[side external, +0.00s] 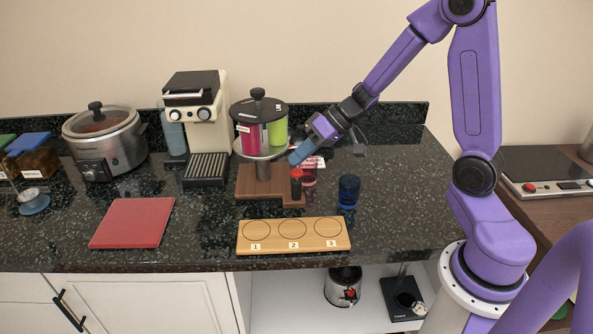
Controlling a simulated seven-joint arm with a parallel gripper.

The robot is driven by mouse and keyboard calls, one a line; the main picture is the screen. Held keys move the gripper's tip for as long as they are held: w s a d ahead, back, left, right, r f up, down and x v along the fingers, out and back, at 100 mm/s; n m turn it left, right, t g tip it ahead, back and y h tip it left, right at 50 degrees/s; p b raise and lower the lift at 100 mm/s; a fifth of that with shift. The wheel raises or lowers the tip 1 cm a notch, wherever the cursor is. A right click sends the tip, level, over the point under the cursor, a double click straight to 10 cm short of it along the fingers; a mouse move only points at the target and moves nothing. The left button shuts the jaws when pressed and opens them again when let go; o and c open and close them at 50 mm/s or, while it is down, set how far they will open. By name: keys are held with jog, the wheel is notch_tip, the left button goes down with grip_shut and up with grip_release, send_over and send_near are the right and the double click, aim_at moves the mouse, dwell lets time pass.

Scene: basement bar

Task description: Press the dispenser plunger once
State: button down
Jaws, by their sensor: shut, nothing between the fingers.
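The dispenser stands on a brown wooden base (262,186) in the middle of the counter. It has a round black top (258,110) with a black knob (257,94), and pink (249,138) and lime-green (278,132) containers hang below it. A small upright red piece with a dark lower part (296,184) stands at the base's right end. I cannot tell for sure which part is the plunger. My gripper (294,159) is shut and empty. Its blue fingertips point down-left, appearing just above the red piece and right of the containers. I cannot tell whether they touch anything.
A dark blue jar (348,190) and a pink-red cup (309,178) stand close by on the right. A wooden board with numbered circles (293,236) lies in front, empty. A red board (133,222), coffee machine (196,115) and slow cooker (104,143) are left. The right counter end is clear.

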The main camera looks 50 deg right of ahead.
aim_at(301, 170)
jog(key=shift+f, duration=0.35)
jog(key=shift+f, duration=0.85)
dwell(1.1)
jog(key=shift+r, duration=1.3)
jog(key=shift+r, duration=0.1)
jog(key=shift+r, duration=2.4)
